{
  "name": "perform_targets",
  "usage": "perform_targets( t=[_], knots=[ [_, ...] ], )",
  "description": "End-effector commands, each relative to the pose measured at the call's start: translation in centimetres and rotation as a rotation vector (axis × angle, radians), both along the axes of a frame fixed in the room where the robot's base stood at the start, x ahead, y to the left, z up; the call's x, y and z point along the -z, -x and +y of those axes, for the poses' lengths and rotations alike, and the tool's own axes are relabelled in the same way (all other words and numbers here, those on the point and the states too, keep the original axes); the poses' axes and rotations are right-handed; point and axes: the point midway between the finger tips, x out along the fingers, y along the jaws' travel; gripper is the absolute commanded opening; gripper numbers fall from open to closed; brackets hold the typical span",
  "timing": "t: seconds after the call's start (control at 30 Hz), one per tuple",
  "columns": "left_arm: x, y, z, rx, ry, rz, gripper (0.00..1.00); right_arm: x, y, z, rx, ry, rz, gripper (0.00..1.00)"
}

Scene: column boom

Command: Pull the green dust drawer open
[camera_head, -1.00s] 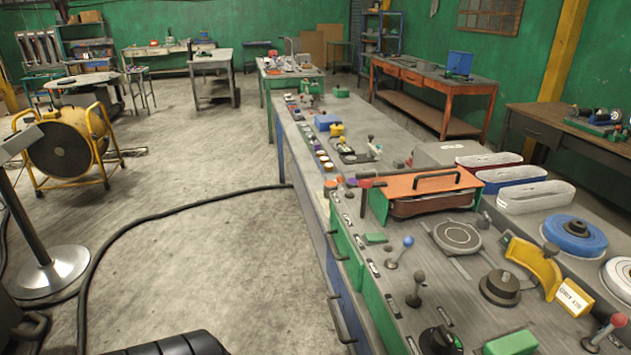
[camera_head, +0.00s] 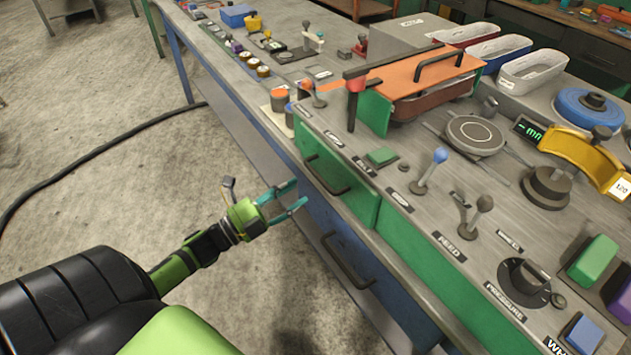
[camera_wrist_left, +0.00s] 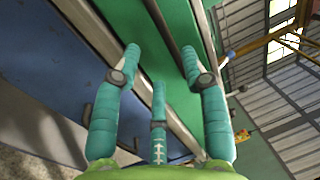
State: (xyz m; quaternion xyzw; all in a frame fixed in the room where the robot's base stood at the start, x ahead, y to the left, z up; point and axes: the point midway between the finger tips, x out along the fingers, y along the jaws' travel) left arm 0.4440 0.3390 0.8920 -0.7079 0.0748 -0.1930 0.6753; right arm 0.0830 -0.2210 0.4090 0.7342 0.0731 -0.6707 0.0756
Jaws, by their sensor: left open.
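The green dust drawer (camera_head: 352,195) is a green front panel in the near side of the grey workbench, with a dark bar handle (camera_head: 325,180) on it. It looks closed, flush with the bench side. My left gripper (camera_head: 299,194) is open and empty, its teal fingers pointing at the drawer front from the left, just short of the handle. In the left wrist view the spread fingers (camera_wrist_left: 160,56) face a green panel (camera_wrist_left: 180,88) with a dark bar running along it. I cannot tell if any finger touches. My right gripper is out of view.
A blue drawer with its own dark handle (camera_head: 345,262) lies below and to the right of the green one. The bench top (camera_head: 420,215) carries levers, a pressure knob (camera_head: 525,285) and an orange cover (camera_head: 425,75). A black cable crosses open concrete floor at left.

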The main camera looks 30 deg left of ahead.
Motion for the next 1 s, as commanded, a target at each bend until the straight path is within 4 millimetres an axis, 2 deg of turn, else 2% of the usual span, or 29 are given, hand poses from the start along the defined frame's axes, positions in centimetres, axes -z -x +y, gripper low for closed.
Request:
perform_targets(
  t=[0.13,0.43,0.6,0.83,0.87,0.9,0.97,1.0],
  knots=[
    [-1.3,-1.4,-0.8,0.012,-0.015,-0.026,0.43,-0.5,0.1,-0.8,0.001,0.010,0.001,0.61],
    [-1.9,-5.3,-2.4,0.009,-0.010,-0.020,0.43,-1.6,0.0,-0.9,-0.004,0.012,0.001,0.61],
    [-1.9,-6.2,-2.8,0.009,-0.009,-0.019,0.43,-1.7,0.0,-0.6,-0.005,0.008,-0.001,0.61],
    [-1.9,-6.3,-2.8,0.009,-0.010,-0.017,0.43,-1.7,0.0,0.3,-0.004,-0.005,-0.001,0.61],
    [-1.9,-6.3,-2.8,0.009,-0.010,-0.017,0.39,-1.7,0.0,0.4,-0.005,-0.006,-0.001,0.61],
    [-1.9,-6.3,-2.8,0.009,-0.010,-0.017,0.23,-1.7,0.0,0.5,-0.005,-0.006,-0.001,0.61],
    [-1.9,-6.3,-2.8,0.009,-0.010,-0.017,0.00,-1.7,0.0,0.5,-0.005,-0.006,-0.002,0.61],
    [-1.9,-6.3,-2.8,0.009,-0.010,-0.017,0.00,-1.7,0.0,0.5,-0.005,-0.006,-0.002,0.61]
  ],
)
